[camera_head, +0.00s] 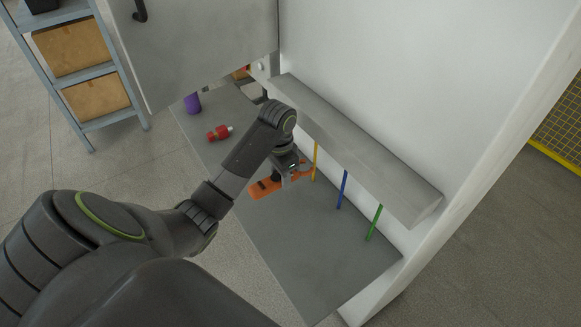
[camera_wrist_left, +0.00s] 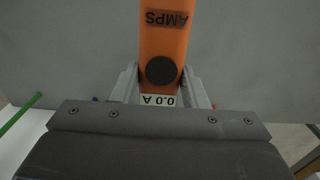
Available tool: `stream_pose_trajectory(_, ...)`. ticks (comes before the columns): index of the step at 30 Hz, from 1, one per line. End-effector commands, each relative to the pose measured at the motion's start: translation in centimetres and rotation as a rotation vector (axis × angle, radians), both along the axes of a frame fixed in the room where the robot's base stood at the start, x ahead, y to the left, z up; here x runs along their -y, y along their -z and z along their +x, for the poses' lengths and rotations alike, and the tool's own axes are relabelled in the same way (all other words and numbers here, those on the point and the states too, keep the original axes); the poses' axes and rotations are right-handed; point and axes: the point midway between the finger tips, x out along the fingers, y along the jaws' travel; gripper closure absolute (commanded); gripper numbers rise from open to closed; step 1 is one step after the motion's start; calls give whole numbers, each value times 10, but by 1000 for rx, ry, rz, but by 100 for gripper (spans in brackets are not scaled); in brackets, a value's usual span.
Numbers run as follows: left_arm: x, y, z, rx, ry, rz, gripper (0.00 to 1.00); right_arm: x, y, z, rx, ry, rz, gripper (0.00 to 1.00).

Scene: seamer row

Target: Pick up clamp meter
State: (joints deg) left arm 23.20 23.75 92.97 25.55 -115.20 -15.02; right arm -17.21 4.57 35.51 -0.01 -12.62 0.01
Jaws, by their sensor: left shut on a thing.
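The clamp meter is an orange body (camera_head: 265,188) in the head view, partly hidden by my left gripper (camera_head: 290,172). In the left wrist view the orange clamp meter (camera_wrist_left: 164,45) shows the word AMPS, a dark round dial and a white display reading 0.0 A. The fingers of my left gripper (camera_wrist_left: 160,90) are on either side of it, near the dial and display, and are shut on it. I cannot tell whether the meter touches the grey surface below. My right gripper is not in view.
A grey shelf surface (camera_head: 315,245) lies below the arm. A yellow, a blue (camera_head: 342,189) and a green rod (camera_head: 374,222) stand under a grey ledge (camera_head: 350,150) on the right. A red object (camera_head: 219,133) and a purple one (camera_head: 192,103) are farther back. The front surface is clear.

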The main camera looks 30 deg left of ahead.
Motion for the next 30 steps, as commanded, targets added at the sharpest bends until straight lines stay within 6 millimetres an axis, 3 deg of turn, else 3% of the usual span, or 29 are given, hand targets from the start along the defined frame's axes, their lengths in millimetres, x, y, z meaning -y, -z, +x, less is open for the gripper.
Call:
stream_pose_trajectory(5,-21,0,-47,0,1,7,93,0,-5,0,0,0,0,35)
stream_pose_trajectory(9,-38,2,-85,0,1,10,93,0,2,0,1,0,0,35)
stream_pose_trajectory(15,-53,1,-124,0,2,7,93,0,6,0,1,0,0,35)
stream_pose_trajectory(23,-60,-1,-144,2,-2,1,93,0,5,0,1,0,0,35)
stream_pose_trajectory(30,-50,0,-127,1,-41,-9,93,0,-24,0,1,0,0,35)
